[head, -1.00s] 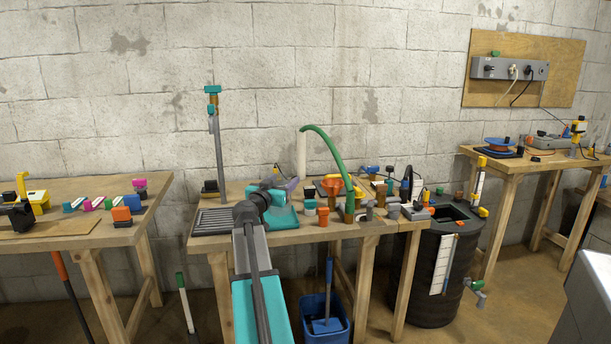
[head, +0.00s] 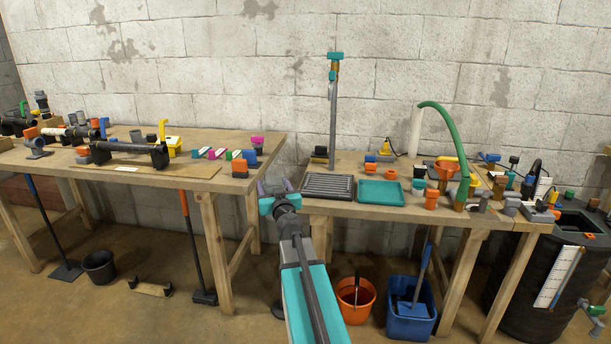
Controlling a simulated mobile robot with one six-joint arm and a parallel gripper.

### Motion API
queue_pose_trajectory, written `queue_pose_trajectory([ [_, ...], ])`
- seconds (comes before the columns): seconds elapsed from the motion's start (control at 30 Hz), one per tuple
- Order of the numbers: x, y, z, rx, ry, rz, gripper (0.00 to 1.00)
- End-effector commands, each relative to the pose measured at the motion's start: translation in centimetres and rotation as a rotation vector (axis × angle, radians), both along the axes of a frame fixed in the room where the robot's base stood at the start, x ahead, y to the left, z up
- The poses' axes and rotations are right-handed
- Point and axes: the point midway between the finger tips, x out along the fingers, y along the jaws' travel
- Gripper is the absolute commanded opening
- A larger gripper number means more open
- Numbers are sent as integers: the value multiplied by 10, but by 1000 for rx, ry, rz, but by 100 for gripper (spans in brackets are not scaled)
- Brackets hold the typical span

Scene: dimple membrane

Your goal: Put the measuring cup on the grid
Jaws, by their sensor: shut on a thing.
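An empty teal tray (head: 381,193) lies right of the grid. A tall grey post (head: 333,120) with a teal top stands behind it. An orange cup-like piece (head: 431,198) and a green hose (head: 452,130) are farther right. The left bench (head: 190,178) holds several fittings.

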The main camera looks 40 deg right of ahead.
Motion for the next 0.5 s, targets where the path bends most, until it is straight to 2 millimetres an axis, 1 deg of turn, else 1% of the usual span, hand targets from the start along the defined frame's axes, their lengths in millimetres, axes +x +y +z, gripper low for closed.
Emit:
queue_pose_trajectory([
  [0.03, 5, 23, -5, 1, 1, 59, 24],
  [0.23, 19, 106, -19, 2, 2, 296, 24],
  [0.37, 20, 158, -27, 4, 3, 450, 24],
  [0.4, 19, 173, -29, 5, 3, 496, 24],
  [0.47, 16, 196, -32, 5, 4, 565, 24],
  [0.5, 13, 210, -34, 6, 4, 610, 24],
])
